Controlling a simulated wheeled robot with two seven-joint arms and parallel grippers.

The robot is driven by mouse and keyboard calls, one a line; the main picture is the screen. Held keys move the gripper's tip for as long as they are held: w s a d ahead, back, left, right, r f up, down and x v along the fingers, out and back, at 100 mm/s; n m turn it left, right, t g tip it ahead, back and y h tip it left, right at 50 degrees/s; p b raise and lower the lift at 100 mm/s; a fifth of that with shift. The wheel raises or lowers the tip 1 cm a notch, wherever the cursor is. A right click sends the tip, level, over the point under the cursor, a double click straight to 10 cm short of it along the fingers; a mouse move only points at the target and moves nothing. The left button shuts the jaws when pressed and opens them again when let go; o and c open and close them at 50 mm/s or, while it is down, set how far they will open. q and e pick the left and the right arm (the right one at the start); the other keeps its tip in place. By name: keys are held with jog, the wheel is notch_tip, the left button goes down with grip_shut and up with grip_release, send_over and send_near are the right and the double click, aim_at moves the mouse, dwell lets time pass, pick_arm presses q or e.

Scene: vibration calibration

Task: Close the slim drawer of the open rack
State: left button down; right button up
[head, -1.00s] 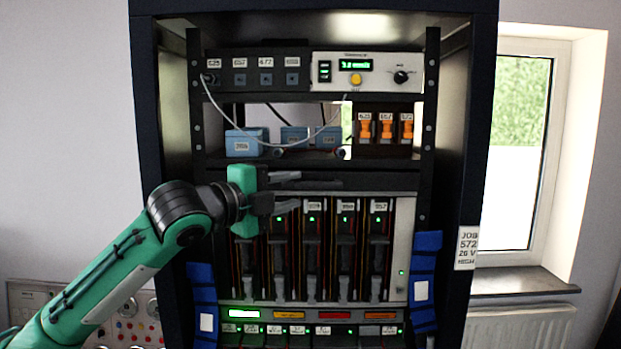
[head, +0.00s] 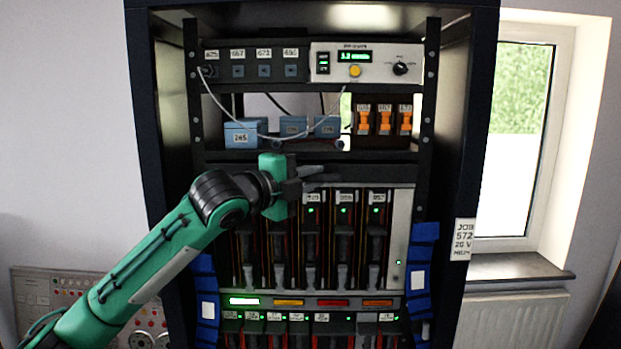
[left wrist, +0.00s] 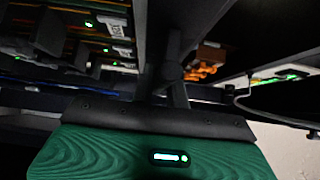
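The rack (head: 481,130) is a tall dark cabinet, open at the front. A slim, dark, drawer-like front (head: 385,173) runs across it between the middle shelf and the card bay; how far it stands out is hard to tell. My left gripper (head: 328,176) is in front of its left part, with its fingers pointing right. The fingers look close together and hold nothing visible; contact with the drawer cannot be made out. In the left wrist view the dark fingers (left wrist: 172,72) show near the middle, close beside the rack's underside. My right gripper is not in view.
The card bay (head: 402,235) lies just below the gripper. Blue boxes (head: 242,135) and orange switches (head: 385,118) stand on the shelf above, with a loose pale cable (head: 222,108). Blue straps (head: 422,270) hang at the sides. A window (head: 515,130) is at the right.

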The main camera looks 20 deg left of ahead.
pick_arm(q)
jog(key=shift+w+a+r+p, duration=0.1)
jog(key=shift+w+p, duration=0.2)
jog(key=shift+w+a+p, duration=0.3)
jog(key=shift+w+p, duration=0.35)
jog(key=shift+w, duration=0.3)
jog(key=c, duration=1.5)
grip_release()
jog(key=shift+o, duration=0.6)
jog(key=shift+w, duration=0.15)
